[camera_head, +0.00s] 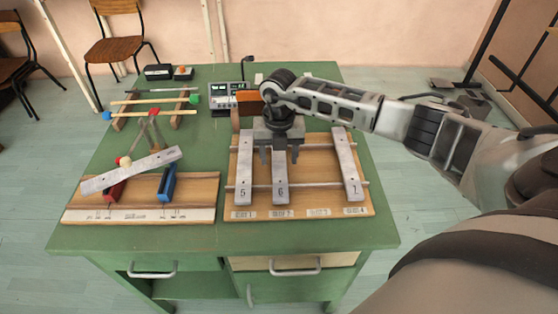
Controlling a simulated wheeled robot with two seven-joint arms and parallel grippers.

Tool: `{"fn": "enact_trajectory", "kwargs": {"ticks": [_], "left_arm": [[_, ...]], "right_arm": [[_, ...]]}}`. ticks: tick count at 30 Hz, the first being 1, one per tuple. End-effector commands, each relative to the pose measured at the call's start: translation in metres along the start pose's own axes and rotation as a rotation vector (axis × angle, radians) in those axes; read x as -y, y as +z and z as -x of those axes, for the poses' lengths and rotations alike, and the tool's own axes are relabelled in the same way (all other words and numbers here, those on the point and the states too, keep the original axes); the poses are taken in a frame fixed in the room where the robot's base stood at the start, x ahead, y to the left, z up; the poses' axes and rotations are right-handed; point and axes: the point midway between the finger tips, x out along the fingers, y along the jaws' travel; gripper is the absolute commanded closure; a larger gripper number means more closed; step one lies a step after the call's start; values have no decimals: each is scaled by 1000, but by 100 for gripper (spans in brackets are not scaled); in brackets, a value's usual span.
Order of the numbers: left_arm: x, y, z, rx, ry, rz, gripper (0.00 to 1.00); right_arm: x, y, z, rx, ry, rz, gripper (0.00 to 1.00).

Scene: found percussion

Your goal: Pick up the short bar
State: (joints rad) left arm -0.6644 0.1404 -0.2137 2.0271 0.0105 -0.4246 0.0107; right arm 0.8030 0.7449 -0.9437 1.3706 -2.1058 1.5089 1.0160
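Three grey metal bars lie across two rails on the wooden board (325,165) at the right: a bar marked 5 (244,170), a bar marked 6 (279,185) and a bar marked 7 (346,165). Another grey bar (135,170) lies tilted on the left board, over a red block and by a blue block. I cannot tell which one is the short bar. My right gripper (280,157) points down over the bar marked 6, open, one finger to each side of it. The gripper hides that bar's far end; contact cannot be told. My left gripper is out of view.
The left board (202,192) carries the red block (115,190) and blue block (167,184). Behind are mallets (150,100) on a rack, a small black box (158,72) and an electronic device (222,98). The third slot of the right board is empty. Green desk (290,238) shows bare in front.

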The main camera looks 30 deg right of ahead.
Motion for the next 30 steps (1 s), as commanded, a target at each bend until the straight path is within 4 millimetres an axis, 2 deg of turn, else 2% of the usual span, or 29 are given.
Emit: {"fn": "enact_trajectory", "kwargs": {"ticks": [1,5,6,14,19,24,26,30], "left_arm": [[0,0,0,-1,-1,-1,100],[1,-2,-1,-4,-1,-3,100],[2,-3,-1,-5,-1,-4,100],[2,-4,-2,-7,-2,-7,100],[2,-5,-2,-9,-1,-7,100],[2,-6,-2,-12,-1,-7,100],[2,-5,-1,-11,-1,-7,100],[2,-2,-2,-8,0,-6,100]], "right_arm": [[0,0,0,0,0,0,56],[0,0,0,0,0,0,92],[0,0,1,0,0,0,96],[0,1,2,1,1,0,96],[0,1,11,2,2,-1,96],[0,0,36,4,2,1,96],[3,-9,45,3,3,3,96],[11,-36,77,6,0,5,96]]}}
